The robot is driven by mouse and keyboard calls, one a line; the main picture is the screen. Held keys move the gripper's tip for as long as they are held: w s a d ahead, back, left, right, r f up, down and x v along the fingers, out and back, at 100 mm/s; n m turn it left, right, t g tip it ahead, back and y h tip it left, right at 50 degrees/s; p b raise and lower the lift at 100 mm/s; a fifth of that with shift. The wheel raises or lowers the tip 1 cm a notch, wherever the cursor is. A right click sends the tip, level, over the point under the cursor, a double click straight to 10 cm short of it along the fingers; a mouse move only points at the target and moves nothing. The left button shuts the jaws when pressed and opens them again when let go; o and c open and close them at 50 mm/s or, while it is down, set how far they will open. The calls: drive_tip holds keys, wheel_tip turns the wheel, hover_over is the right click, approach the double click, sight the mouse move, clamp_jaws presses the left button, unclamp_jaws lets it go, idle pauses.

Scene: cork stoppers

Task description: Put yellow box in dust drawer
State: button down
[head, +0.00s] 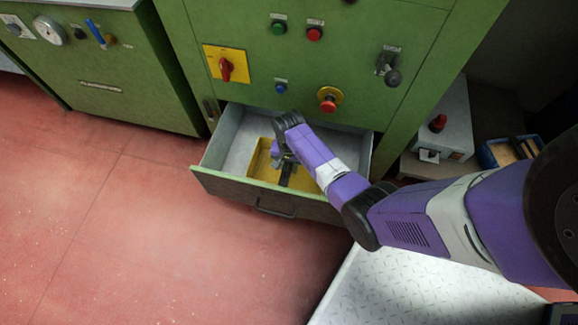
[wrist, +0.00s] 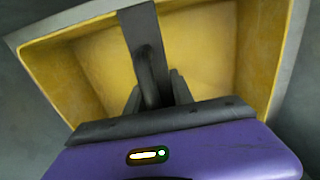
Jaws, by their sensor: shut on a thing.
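The yellow box (head: 258,163) is an open-topped tray inside the pulled-out dust drawer (head: 228,187), in the drawer's middle. In the wrist view the inside of the box (wrist: 95,65) looks empty, and a dark handle bar (wrist: 138,28) crosses over it. My gripper (head: 284,165) reaches down into the drawer from above. In the wrist view its fingers (wrist: 155,92) are shut on the handle bar, partly hiding it. I cannot tell whether the box's underside touches the drawer floor.
The green machine (head: 300,75) rises behind the drawer, with knobs, buttons and a yellow-backed red switch (head: 226,68). A green cabinet (head: 110,85) stands at left. A grey box with a red button (head: 438,123) and a blue bin (head: 508,151) sit at right. The red floor in front is clear.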

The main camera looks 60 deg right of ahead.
drive_tip(key=c, duration=1.1)
unclamp_jaws()
drive_tip(key=shift+f, duration=0.1)
wheel_tip(320, 180, up, 12)
drive_tip(key=p, duration=0.6)
